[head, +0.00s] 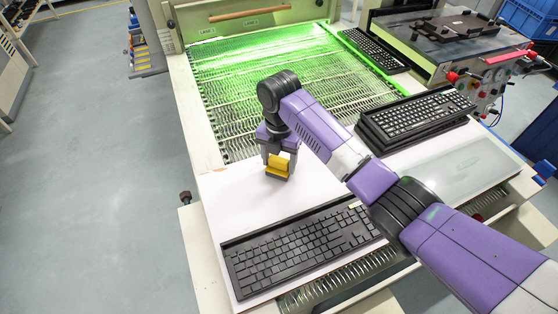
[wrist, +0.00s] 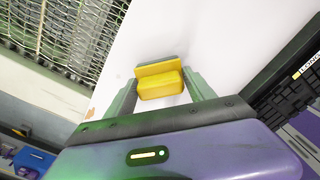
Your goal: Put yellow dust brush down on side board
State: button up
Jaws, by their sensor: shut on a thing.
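The yellow dust brush (head: 277,166) is between the fingers of my gripper (head: 277,160) in the head view. In the wrist view the brush (wrist: 160,82) sits between the two green-grey fingers (wrist: 163,95), which are shut on it. The white side board (head: 235,200) lies below the brush; it also fills the middle of the wrist view (wrist: 205,40). The brush is over the board's upper part, at or just above the surface; I cannot tell whether it touches.
A black keyboard (head: 298,250) lies on the board's front part. Stacked keyboards (head: 418,115) stand to the right. The green-lit mesh conveyor (head: 285,85) lies behind the board. The board's left part is bare.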

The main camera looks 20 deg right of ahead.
aim_at(279, 159)
jog(key=o, duration=1.7)
notch_tip(279, 159, up, 12)
jog(key=shift+r+p, duration=0.1)
jog(key=shift+p, duration=0.2)
